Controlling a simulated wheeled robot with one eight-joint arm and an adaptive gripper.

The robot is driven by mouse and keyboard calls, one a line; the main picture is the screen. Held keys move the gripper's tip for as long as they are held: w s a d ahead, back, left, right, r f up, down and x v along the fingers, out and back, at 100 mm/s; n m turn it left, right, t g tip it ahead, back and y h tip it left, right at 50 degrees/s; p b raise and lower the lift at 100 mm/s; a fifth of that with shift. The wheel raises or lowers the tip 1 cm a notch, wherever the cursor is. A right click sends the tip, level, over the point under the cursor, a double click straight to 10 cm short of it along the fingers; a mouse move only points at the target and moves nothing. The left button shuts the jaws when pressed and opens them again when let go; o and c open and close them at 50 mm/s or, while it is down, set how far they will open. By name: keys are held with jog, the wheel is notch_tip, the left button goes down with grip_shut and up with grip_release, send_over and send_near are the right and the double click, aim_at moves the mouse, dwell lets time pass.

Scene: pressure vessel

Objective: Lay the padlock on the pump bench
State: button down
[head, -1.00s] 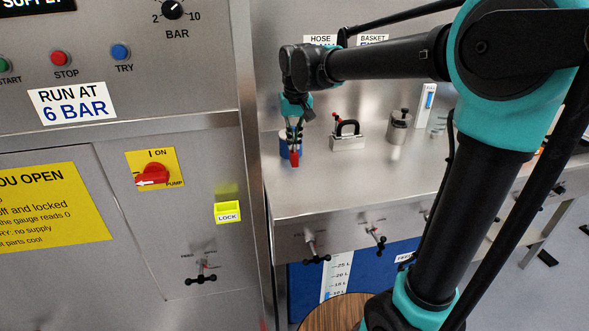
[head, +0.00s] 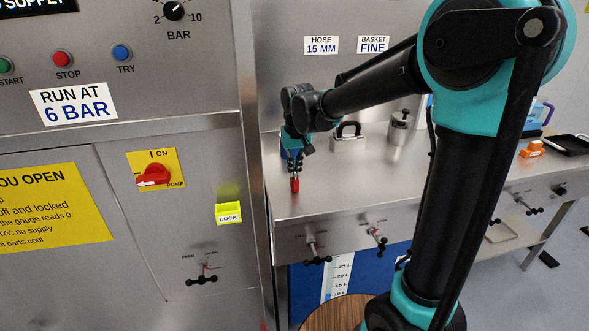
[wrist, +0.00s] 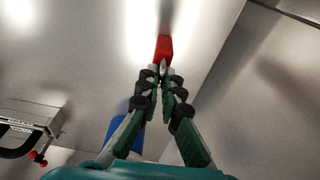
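The red padlock (head: 295,186) is pinched between the fingertips of my gripper (head: 295,173) in the head view. In the wrist view the padlock (wrist: 164,47) sticks out past the nearly closed fingertips of my gripper (wrist: 163,74). It hangs over the front left part of the steel pump bench (head: 345,200), close to the cabinet side. I cannot tell whether it touches the bench top. The padlock's shackle is not clearly visible.
A blue round item (wrist: 128,130) stands behind my gripper, mostly hidden. A metal block with a black handle (head: 348,138) and a metal canister (head: 400,127) stand further back. The control cabinet, with its yellow lock holder (head: 228,213), borders the bench on the left.

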aim_at(296, 181)
jog(key=shift+f, duration=0.1)
jog(key=c, duration=1.7)
grip_release()
notch_tip(296, 181, up, 12)
jog(key=s, duration=0.2)
jog(key=shift+m+t, duration=0.6)
jog(key=shift+m, duration=0.3)
jog(key=s+d+f, duration=0.2)
jog(key=d+f, duration=0.2)
jog(key=d, duration=0.1)
jog(key=s+d+f, duration=0.2)
jog(key=d+f, duration=0.2)
jog(key=d, duration=0.1)
jog(key=s+d+f, duration=0.2)
jog(key=d+f, duration=0.2)
jog(key=d, duration=0.1)
jog(key=shift+s+f, duration=0.1)
jog(key=shift+f, duration=0.25)
jog(key=shift+m+t+h, duration=0.3)
jog(key=shift+m+t, duration=0.2)
jog(key=shift+m, duration=0.2)
jog(key=s+d+f, duration=0.5)
jog(key=s+f, duration=0.2)
jog(key=s+d+f, duration=0.3)
jog(key=s, duration=0.1)
jog(key=shift+s+d+f, duration=0.1)
jog(key=shift+d+f, duration=0.25)
